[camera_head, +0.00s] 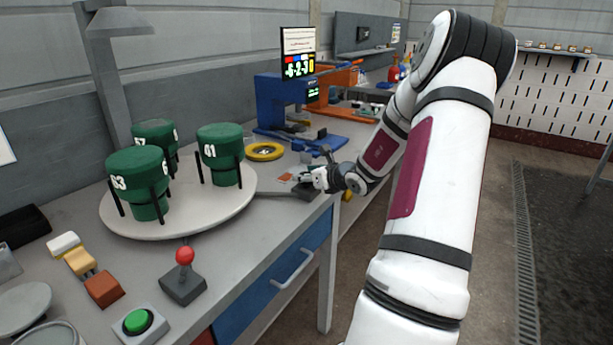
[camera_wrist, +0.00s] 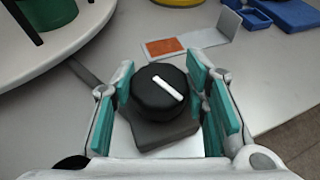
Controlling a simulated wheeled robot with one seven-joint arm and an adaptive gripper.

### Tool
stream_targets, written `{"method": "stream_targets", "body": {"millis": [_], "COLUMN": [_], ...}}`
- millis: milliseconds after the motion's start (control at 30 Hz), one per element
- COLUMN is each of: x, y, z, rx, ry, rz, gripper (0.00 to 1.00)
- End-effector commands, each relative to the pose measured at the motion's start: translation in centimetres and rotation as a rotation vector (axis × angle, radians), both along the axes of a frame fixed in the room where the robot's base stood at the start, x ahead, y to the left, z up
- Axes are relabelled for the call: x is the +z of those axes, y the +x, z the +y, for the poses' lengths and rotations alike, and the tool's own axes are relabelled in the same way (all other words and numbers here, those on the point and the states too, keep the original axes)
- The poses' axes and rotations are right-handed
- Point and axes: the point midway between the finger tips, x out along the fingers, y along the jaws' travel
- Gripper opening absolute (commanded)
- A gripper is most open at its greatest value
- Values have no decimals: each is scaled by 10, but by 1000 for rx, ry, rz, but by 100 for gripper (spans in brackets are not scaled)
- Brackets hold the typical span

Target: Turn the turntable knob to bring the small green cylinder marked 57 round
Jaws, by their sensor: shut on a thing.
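The white round turntable (camera_head: 235,208) carries three green cylinders in black posts. The front one (camera_head: 140,185) reads 63 or 53, the right one (camera_head: 221,155) reads 41, and the back one (camera_head: 153,133) shows a partly hidden number ending in 7. In the wrist view, the black knob (camera_wrist: 158,97), with a white pointer line slanting from upper left to lower right, sits on a dark base. My gripper (camera_wrist: 163,88) has its teal-padded fingers on either side of the knob and is shut on it. In the head view my gripper (camera_head: 312,180) is beside the turntable's right edge.
A red-knobbed joystick (camera_head: 184,271) and a green button (camera_head: 137,321) stand in front of the turntable. An orange-and-white plate (camera_wrist: 190,42) lies behind the knob. A yellow ring (camera_head: 264,151) and a blue machine (camera_head: 278,103) are farther back.

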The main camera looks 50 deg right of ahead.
Motion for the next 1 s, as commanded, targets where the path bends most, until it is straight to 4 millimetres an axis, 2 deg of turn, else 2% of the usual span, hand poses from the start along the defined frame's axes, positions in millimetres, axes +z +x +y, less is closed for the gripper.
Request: {"method": "stream_targets", "body": {"millis": [333, 667, 700, 767, 800, 1000], "x": [2, 0, 0, 0, 0, 0], "y": [0, 0, 0, 0, 0, 0], "z": [1, 1, 1, 1, 1, 1], "rx": [84, 94, 93, 93, 93, 93], "ry": [0, 1, 2, 2, 2, 1], "rz": [-1, 0, 0, 0, 0, 0], "gripper": [13, 13, 45, 59, 62, 62]}}
